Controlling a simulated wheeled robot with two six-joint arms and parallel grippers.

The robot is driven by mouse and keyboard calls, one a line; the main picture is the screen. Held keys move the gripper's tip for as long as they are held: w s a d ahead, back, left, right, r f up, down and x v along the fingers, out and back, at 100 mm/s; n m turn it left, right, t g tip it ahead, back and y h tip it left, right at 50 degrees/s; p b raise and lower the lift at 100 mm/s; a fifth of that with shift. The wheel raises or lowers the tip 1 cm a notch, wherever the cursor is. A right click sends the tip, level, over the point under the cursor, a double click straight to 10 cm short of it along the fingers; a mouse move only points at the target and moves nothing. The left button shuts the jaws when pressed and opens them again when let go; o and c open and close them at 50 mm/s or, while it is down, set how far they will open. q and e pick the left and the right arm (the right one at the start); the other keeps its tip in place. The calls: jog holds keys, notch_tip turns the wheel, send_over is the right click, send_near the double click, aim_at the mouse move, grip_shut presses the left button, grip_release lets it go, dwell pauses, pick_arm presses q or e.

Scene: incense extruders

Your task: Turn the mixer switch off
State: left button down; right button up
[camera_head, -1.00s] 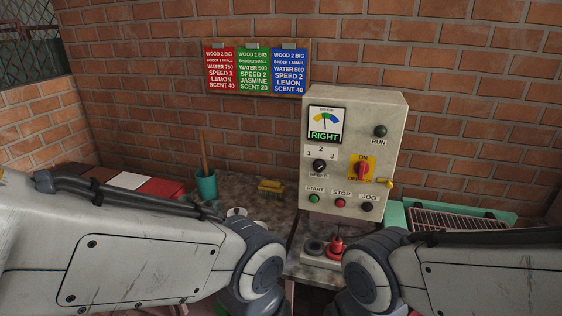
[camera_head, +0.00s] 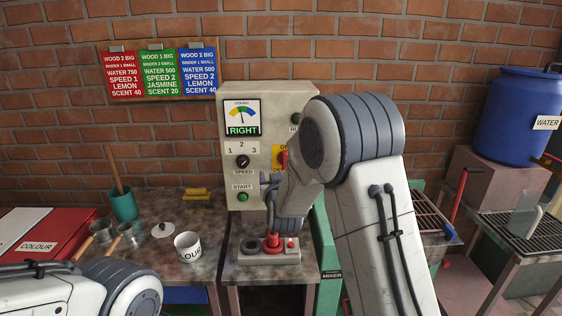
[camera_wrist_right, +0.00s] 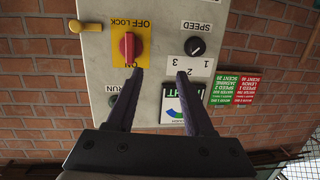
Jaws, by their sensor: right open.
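The mixer control box (camera_head: 228,102) is a beige cabinet in front of the brick wall. Its red switch (camera_head: 283,158) on a yellow plate is partly hidden by my right arm. In the right wrist view, which is upside down, the red switch handle (camera_wrist_right: 127,47) lies along the line between the ON and OFF LOCK labels. My right gripper (camera_wrist_right: 160,72) is open and empty. One fingertip is near the ON end of the switch, the other near the speed numbers; contact cannot be told. My left gripper is out of view; only that arm's link shows at lower left.
The speed knob (camera_wrist_right: 195,47) and dough gauge (camera_head: 241,115) are beside the switch. A green START button (camera_head: 243,197) is below. A small pedestal with a red knob (camera_head: 272,243) stands in front. A white cup (camera_head: 188,246) and green pot (camera_head: 123,204) are on the table at left.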

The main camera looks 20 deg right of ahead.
jog(key=w+d+m+t+h+p, duration=0.1)
jog(key=w+d+p, duration=0.3)
jog(key=w+d, duration=0.4)
jog(key=shift+w+r+h, duration=0.3)
jog(key=shift+w+h, duration=0.3)
jog(key=shift+w, duration=1)
jog(key=shift+c, duration=0.3)
